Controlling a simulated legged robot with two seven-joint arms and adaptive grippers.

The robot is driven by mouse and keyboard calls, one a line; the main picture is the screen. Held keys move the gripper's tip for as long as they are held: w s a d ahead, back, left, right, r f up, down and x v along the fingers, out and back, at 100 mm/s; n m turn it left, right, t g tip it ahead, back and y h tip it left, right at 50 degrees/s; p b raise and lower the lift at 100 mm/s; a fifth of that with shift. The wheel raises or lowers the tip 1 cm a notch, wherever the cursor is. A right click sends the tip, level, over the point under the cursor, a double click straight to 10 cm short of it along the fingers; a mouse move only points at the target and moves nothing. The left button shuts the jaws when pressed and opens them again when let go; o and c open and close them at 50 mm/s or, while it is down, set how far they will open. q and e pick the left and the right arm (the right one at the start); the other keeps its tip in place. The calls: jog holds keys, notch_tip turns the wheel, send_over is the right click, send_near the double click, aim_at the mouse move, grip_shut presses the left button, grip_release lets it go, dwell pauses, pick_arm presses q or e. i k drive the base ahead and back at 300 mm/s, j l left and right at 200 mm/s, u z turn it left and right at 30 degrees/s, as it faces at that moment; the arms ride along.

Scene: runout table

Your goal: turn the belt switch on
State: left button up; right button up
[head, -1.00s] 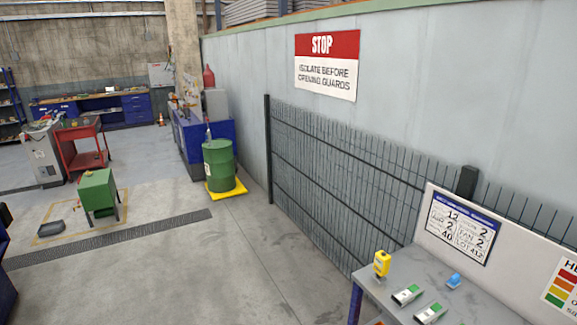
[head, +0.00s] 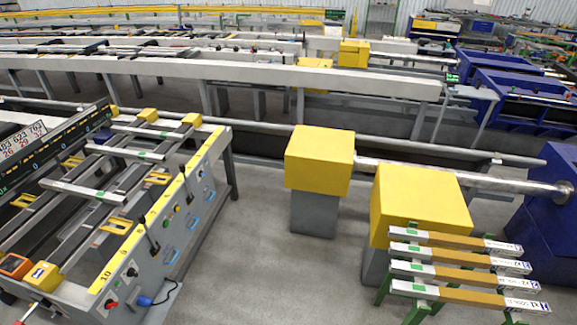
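The runout table (head: 178,222) stands at the left, with a grey side panel and a yellow numbered strip along its top edge. Small controls sit on this panel: a red button (head: 112,303) near the front corner and a blue plug-like part (head: 145,300) beside it. Further along are more small coloured buttons and blue handles. An orange box (head: 14,265) and a yellow box with a blue mark (head: 42,275) sit on the near end. I cannot tell which part is the belt switch, or its position. Neither of my grippers shows.
Two yellow-topped grey pedestals (head: 318,160) stand to the right, beside a long metal bar (head: 450,172). A green rack (head: 385,285) carries several labelled bars at the lower right. Grey floor (head: 260,270) is open between the table and pedestals. Long conveyor lines cross behind.

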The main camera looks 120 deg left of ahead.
aim_at(109, 304)
jog(key=u, duration=5.25)
